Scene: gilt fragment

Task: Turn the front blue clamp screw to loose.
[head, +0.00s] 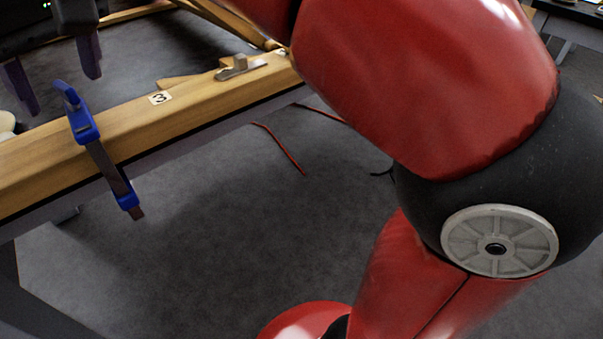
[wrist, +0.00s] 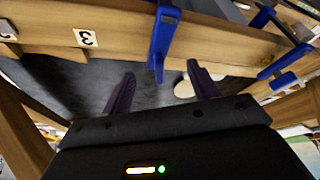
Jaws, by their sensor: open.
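A blue clamp (head: 84,127) sits across the wooden beam (head: 200,93), its dark bar running down the near side to a lower blue jaw (head: 127,198). A narrow blue part rises from its top. In the wrist view the clamp (wrist: 163,38) reaches down from the beam, its blue end near the space between my fingertips. I cannot tell the screw apart from the clamp body. My gripper (head: 63,94) is open just above and behind the clamp in the head view. Its two dark fingers also show in the wrist view (wrist: 161,70), apart, with no visible grip on the clamp.
A label marked 3 (head: 160,98) and a grey metal piece (head: 240,67) are on the beam. More blue clamp parts (wrist: 283,81) show at right in the wrist view. An orange cable (head: 280,147) lies on the grey floor. My red arm fills the head view's right side.

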